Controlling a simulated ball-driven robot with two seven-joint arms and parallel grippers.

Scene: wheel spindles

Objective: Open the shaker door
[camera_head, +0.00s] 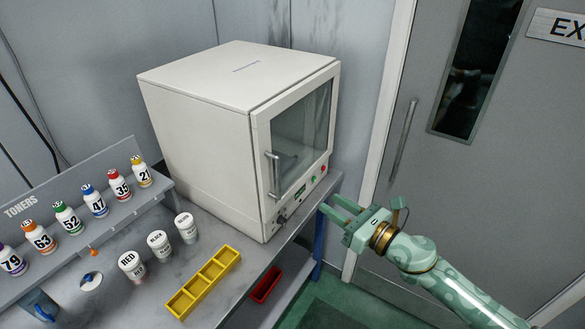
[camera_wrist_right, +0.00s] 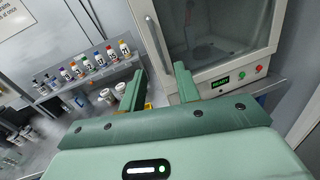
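The shaker (camera_head: 205,115) is a white box-shaped machine on the grey bench. Its door (camera_head: 303,125) has a dark glass window and looks closed. A vertical metal handle (camera_head: 273,175) is on the door's left side. The door also shows in the right wrist view (camera_wrist_right: 207,25), with the handle (camera_wrist_right: 158,42) at its left. My right gripper (camera_head: 324,208) is open and empty, right of the shaker and apart from the handle. In the right wrist view its two fingers (camera_wrist_right: 158,91) stand apart below the door. My left gripper is not in view.
A yellow tray (camera_head: 203,283) and several white jars (camera_head: 158,243) stand in front of the shaker. A toner rack (camera_head: 75,190) with numbered bottles is at the left. A red bin (camera_head: 266,284) sits below the bench edge. Floor space is free at the right.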

